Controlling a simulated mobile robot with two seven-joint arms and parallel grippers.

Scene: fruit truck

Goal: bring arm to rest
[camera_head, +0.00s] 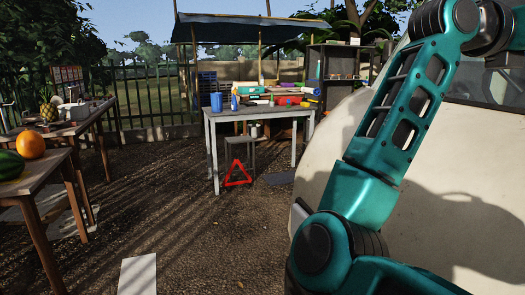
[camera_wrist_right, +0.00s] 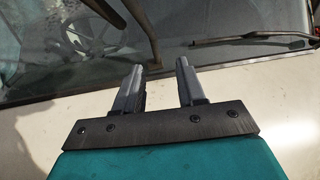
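My right arm (camera_head: 385,150) is raised and bent on the right side of the head view, in front of the pale truck. Its gripper is outside that view. In the right wrist view my right gripper (camera_wrist_right: 160,68) has its two fingers apart with nothing between them. It is above the truck's pale body, with the windshield (camera_wrist_right: 100,60) and a wiper (camera_wrist_right: 250,41) beyond the fingertips. I cannot tell how far the fingers are from the glass. My left arm and left gripper are not in view.
The pale truck (camera_head: 465,210) is close on the right. A work table (camera_head: 214,140) with bottles and boxes stands at the back, a red warning triangle (camera_head: 237,174) on the ground by it. A fruit table (camera_head: 38,187) is on the left. The gravel between is mostly clear.

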